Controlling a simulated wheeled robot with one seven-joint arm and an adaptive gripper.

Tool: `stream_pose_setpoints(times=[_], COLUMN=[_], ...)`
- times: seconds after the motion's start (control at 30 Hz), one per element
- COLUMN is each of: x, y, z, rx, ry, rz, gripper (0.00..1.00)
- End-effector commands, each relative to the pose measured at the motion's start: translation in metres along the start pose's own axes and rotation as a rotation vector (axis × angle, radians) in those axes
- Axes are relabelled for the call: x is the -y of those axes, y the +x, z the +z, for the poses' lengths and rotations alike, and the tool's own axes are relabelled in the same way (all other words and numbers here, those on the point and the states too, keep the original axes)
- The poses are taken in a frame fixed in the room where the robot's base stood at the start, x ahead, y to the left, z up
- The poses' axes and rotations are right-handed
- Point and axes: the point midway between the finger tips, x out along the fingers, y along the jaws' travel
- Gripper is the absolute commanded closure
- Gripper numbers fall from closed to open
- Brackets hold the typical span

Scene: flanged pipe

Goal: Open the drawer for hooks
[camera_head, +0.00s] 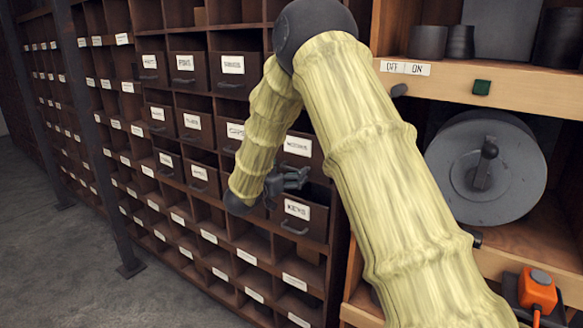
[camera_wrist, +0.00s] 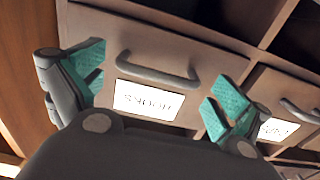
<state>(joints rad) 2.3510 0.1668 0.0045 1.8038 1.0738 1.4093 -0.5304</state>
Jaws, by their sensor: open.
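The hooks drawer (camera_wrist: 220,62) is a dark box front with a white label (camera_wrist: 148,101), upside down in the wrist view, that seems to read HOOKS. Its grey bar handle (camera_wrist: 157,72) lies between my finger pads in that view. In the head view the same drawer seems to be the one with the upper label (camera_head: 298,146) in the right column, partly behind my arm. My gripper (camera_head: 289,178) is open and empty in front of it; it also shows in the wrist view (camera_wrist: 160,92). I cannot tell whether the fingers touch the handle.
A labelled drawer (camera_head: 299,211) sits just below my gripper. Another drawer (camera_wrist: 292,98) adjoins the hooks drawer in the wrist view. To the right stand a wooden shelf (camera_head: 500,91) and a grey flanged disc (camera_head: 525,180). The floor (camera_head: 70,270) at left is clear.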

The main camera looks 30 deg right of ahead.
Motion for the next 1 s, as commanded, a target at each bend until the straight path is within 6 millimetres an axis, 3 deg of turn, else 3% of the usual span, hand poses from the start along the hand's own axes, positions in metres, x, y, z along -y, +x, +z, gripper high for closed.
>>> stream_pose_setpoints(times=[0.2,0.5,0.87,1.0], x=[0.000,0.000,0.000,0.001], y=[0.014,0.015,0.015,0.014], z=[0.000,0.000,0.000,-0.001], rx=[0.000,0.000,-0.001,-0.001], ry=[0.000,-0.001,0.000,0.000], rz=[0.000,0.000,-0.001,-0.001], gripper=[0.00,0.00,0.64,0.67])
